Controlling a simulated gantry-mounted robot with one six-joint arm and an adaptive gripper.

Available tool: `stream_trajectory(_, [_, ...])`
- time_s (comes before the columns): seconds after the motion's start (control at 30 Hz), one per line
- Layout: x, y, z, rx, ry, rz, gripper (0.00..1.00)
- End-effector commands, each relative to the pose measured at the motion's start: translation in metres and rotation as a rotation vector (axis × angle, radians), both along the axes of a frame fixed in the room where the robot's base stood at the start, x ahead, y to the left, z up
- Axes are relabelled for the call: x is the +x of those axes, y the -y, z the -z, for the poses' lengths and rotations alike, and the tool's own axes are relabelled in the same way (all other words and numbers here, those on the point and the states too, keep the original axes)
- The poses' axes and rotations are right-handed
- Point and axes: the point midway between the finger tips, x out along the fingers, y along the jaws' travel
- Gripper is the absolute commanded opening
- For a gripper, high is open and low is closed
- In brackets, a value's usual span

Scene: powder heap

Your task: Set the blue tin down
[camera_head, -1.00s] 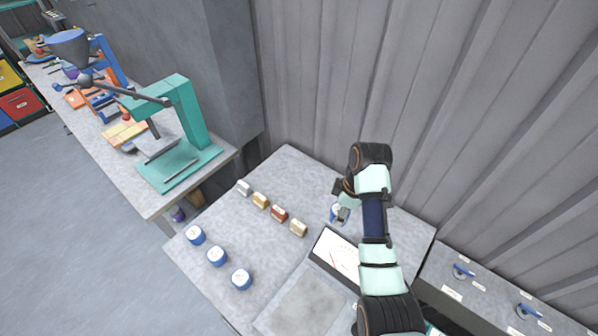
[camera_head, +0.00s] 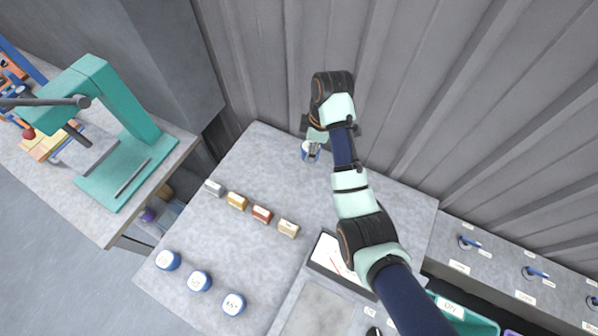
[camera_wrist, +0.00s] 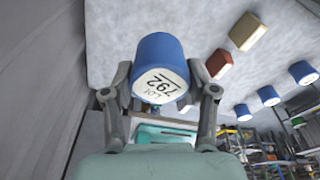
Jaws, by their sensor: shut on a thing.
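The blue tin (camera_head: 308,153) is in my gripper (camera_head: 313,146) over the back part of the grey bench (camera_head: 262,165).
A row of small boxes, with a red one (camera_head: 262,214), crosses the bench. Several blue tins (camera_head: 200,281) stand along its front left. The back left bench top is clear. A corrugated wall (camera_head: 420,90) stands behind.

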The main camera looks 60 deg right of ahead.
Motion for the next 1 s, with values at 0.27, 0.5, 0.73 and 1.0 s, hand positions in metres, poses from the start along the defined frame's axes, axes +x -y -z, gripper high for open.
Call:
stream_trajectory(0.27, [0.000, -0.001, 0.088, 0.003, -0.002, 0.000, 0.17])
stream_trajectory(0.5, [0.000, 0.000, 0.111, -0.001, 0.000, 0.000, 0.17])
stream_trajectory(0.73, [0.000, -0.001, 0.143, 0.002, -0.002, 0.001, 0.17])
stream_trajectory(1.0, [0.000, 0.000, 0.153, -0.001, 0.000, 0.000, 0.17])
